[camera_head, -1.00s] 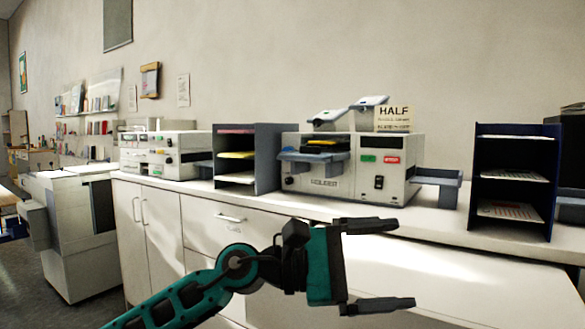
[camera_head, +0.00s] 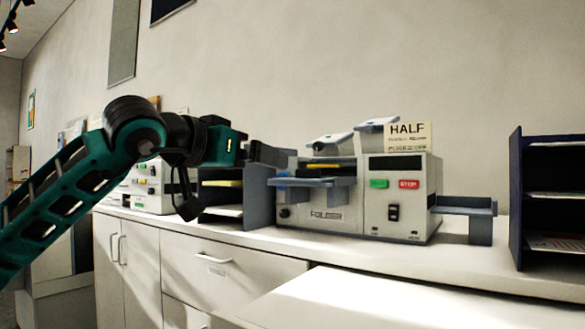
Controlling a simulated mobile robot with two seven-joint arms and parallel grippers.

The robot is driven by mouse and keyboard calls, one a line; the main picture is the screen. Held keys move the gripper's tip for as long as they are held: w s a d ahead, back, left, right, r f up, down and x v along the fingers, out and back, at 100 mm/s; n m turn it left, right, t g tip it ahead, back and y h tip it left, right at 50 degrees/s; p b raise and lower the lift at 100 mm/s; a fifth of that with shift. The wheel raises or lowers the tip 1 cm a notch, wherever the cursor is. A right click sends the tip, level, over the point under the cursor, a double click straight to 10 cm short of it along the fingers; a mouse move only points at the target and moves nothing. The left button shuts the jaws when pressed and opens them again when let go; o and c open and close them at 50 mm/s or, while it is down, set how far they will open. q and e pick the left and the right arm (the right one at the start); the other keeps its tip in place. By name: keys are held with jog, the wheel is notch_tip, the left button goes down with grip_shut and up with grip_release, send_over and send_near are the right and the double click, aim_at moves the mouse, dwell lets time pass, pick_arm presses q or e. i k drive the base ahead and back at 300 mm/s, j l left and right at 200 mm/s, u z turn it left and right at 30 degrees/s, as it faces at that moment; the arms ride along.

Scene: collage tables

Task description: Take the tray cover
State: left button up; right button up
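The folding machine (camera_head: 330,219) stands on the counter, a pale box marked FOLDER with green and red buttons. Two tilted light plates stand on top of it, a left one (camera_head: 330,142) and a right one (camera_head: 377,133). A blue-grey feed tray (camera_head: 315,183) juts from its front left. I cannot tell which of these parts is the tray cover. My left gripper (camera_head: 276,157) is raised side-on just left of the plates, pointing right. Its fingers overlap in view, so its opening is hidden. It seems to hold nothing. My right gripper is out of view.
A HALF sign (camera_head: 408,134) stands behind the machine's top. A grey output tray (camera_head: 467,207) sticks out to the right. A dark paper sorter (camera_head: 516,200) stands further right. The white surface in front (camera_head: 400,300) is clear.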

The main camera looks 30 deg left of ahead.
aim_at(302, 176)
jog(key=i+j, duration=0.15)
jog(key=i, duration=0.3)
jog(key=i+j, duration=0.2)
jog(key=i, duration=0.2)
